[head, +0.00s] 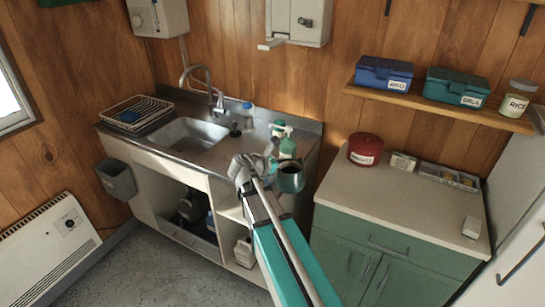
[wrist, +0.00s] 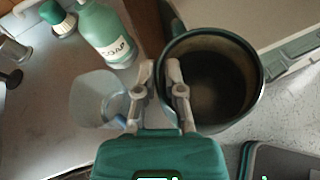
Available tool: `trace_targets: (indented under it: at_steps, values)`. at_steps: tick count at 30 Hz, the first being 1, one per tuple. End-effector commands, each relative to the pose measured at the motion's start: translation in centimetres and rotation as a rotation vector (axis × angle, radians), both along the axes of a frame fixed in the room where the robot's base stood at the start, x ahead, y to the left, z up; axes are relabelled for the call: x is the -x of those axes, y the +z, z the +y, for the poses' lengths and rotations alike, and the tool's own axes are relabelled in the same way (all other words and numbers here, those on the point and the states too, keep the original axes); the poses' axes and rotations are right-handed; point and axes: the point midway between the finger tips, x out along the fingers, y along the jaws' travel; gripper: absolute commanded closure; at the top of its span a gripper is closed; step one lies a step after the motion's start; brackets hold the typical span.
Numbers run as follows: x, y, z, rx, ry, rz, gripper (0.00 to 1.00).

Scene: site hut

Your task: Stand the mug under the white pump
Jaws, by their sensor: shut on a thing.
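The dark teal mug (head: 291,179) is held up near the front right corner of the sink counter. It also shows in the wrist view (wrist: 212,80), mouth towards the camera and empty inside. My gripper (wrist: 160,82) is shut at the mug's left side; I cannot tell whether it grips the handle or the wall. In the head view my gripper (head: 250,165) is at the mug's left. A white wall unit (head: 298,20) with a lever sticking out hangs above the counter. I cannot tell whether this is the white pump.
A green soap bottle (wrist: 105,35) and a clear vessel (wrist: 98,98) stand close by on the sink counter. The sink (head: 185,137) is further left. A green cabinet (head: 395,200) stands right, with a red pot (head: 365,149) on it; its front top is mostly clear.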

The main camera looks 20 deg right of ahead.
Motion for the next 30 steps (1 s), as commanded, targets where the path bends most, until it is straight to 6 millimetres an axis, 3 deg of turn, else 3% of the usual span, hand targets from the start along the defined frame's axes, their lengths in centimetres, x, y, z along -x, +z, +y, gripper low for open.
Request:
trace_targets:
  at_steps: [16,30]
  values:
    - [0.3,0.4,-0.9,0.001,-0.014,0.0,1.0]
    - [0.3,3.9,-1.1,0.001,-0.017,0.0,1.0]
